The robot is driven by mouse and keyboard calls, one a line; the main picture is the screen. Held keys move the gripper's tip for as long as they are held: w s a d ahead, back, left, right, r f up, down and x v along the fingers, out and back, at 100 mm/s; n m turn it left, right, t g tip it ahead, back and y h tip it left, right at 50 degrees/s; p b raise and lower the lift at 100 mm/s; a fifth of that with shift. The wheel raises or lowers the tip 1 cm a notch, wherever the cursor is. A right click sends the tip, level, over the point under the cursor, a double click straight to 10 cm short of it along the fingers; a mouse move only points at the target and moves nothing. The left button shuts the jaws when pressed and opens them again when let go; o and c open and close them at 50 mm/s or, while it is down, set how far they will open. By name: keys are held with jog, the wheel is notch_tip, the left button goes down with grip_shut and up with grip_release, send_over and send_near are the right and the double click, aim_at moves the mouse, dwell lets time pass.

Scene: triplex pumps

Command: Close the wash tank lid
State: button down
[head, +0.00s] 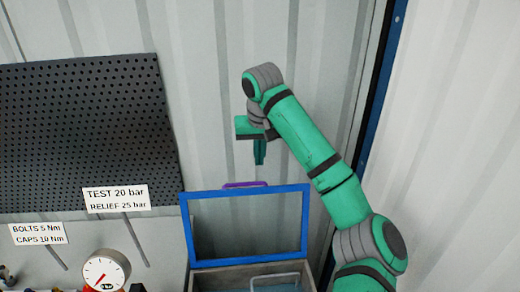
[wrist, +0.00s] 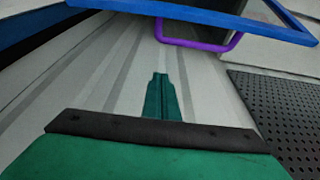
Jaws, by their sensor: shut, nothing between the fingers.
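The wash tank lid (head: 184,229) is a blue-framed panel and stands raised above the tank in the head view. In the wrist view its blue frame (wrist: 215,16) crosses the top. A purple handle (head: 245,185) sticks up from the lid's top edge and also shows in the wrist view (wrist: 200,46). The wash tank (head: 215,279) is a grey box below the lid, partly cut off by the picture's bottom. My gripper (head: 260,163) is shut and empty, pointing down above the handle and apart from it. Its closed fingers also show in the wrist view (wrist: 160,80).
A metal wire handle (head: 275,278) shows inside the tank. A black pegboard (head: 85,135) hangs on the wall at left, with torque and pressure signs (head: 117,198) below it. A pressure gauge (head: 106,271) stands left of the tank. Corrugated wall lies close behind the lid.

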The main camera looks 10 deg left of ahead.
jog(key=shift+s+d+f, duration=0.2)
jog(key=shift+s+f, duration=0.55)
jog(key=shift+f, duration=0.25)
jog(key=shift+s+d+f, duration=0.15)
jog(key=shift+s+f, duration=0.55)
jog(key=shift+f, duration=0.25)
